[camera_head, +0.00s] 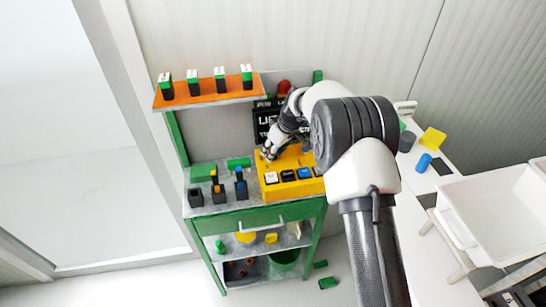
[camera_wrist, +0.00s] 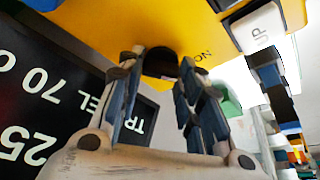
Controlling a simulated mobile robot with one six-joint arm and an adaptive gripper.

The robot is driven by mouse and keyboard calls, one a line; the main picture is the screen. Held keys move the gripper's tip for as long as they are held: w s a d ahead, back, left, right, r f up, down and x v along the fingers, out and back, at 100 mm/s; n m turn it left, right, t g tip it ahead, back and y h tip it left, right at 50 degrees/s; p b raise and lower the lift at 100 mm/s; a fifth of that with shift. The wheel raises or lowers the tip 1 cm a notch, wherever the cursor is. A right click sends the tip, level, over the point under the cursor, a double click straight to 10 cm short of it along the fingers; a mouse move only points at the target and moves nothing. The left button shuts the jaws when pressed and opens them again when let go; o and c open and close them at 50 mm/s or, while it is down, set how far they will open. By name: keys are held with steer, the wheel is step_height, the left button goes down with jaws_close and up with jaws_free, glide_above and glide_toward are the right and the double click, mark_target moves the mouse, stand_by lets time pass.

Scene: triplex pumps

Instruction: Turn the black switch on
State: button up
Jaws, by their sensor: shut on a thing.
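The black switch (camera_wrist: 161,64) is a dark round knob on the yellow control box (camera_wrist: 110,22), beside a printed "ON" label. In the wrist view my gripper (camera_wrist: 160,70) has its two fingers around the knob, one on each side, shut on it. In the head view my gripper (camera_head: 267,153) is at the top left of the yellow box (camera_head: 271,191). The switch cannot be made out there, and which way it is turned is unclear. Several push buttons sit on the box's front, one marked "UP" in the wrist view (camera_wrist: 258,32).
A black display board (camera_head: 266,115) stands just behind the box. An orange shelf (camera_head: 207,97) with several green-and-black parts is above left. Small black holders (camera_head: 196,198) stand left of the box on the green bench. A white table with a white bin (camera_head: 500,215) is at right.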

mark_target(282, 160)
steer(key=n+g, duration=0.1)
steer(key=n, duration=0.1)
steer(key=n+b, duration=0.1)
steer(key=n, duration=0.2)
steer(key=shift+w+d+g+y, duration=0.1)
steer(key=shift+w+g+y, duration=0.05)
steer(key=shift+g+y, duration=0.25)
stand_by(0.3)
steer(key=o, duration=1.1)
steer(key=shift+c, duration=0.2)
steer(key=shift+r, duration=0.1)
steer(key=v, duration=0.7)
steer(key=shift+r, duration=0.4)
steer(key=shift+d, duration=0.15)
